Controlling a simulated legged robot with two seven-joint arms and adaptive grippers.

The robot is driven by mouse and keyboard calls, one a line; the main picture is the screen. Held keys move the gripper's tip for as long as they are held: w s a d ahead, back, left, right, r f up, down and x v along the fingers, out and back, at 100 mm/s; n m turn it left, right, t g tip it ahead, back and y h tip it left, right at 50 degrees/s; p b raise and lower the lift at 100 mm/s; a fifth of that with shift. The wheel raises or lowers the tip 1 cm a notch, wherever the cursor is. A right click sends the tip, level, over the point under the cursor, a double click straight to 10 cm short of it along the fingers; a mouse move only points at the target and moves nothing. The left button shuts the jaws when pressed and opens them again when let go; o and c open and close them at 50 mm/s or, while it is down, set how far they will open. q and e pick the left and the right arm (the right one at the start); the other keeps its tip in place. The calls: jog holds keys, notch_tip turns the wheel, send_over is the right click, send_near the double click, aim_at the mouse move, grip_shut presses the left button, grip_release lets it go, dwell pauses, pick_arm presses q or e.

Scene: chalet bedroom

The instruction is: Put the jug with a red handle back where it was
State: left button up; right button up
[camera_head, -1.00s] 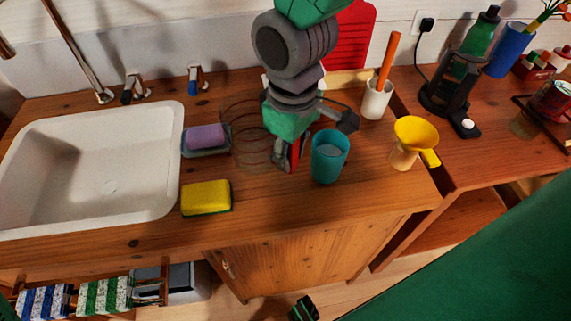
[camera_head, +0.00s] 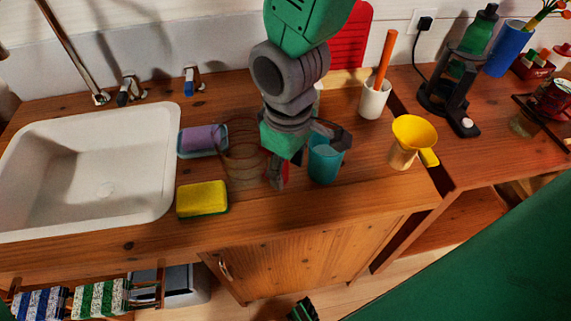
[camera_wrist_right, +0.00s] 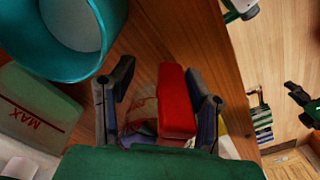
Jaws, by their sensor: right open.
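The clear jug (camera_head: 240,158) shows as faint rings on the counter, between the sponges and the teal cup (camera_head: 324,166). Its outline is hard to see and I cannot tell whether its base touches the wood. My right gripper (camera_head: 280,178) is at its right side. In the right wrist view the red handle (camera_wrist_right: 177,105) lies between the two open fingers of my right gripper (camera_wrist_right: 160,90), with gaps at the sides. The teal cup (camera_wrist_right: 75,30) is close by at the upper left.
A yellow sponge (camera_head: 203,198) and a purple sponge (camera_head: 202,138) lie left of the jug, beside the white sink (camera_head: 95,165). A yellow funnel (camera_head: 413,130) and a white pot (camera_head: 374,100) stand to the right. The counter's front strip is clear.

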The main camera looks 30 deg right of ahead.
jog(key=r, duration=0.3)
jog(key=a+r+p, duration=0.1)
jog(key=r, duration=0.3)
jog(key=shift+a+r, duration=0.2)
jog(key=r, duration=0.2)
jog(key=r+p, duration=0.1)
jog(key=r, duration=0.1)
jog(key=shift+d, duration=0.4)
jog(key=shift+d+r, duration=0.2)
jog(key=shift+r, duration=0.25)
pick_arm(q)
jog(key=shift+a+r, duration=0.2)
jog(key=shift+r, duration=0.35)
jog(key=shift+a+r, duration=0.2)
jog(key=shift+r, duration=0.3)
pick_arm(e)
jog(key=shift+a, duration=0.4)
pick_arm(q)
jog(key=shift+s, duration=0.1)
pick_arm(e)
jog(key=shift+s, duration=0.1)
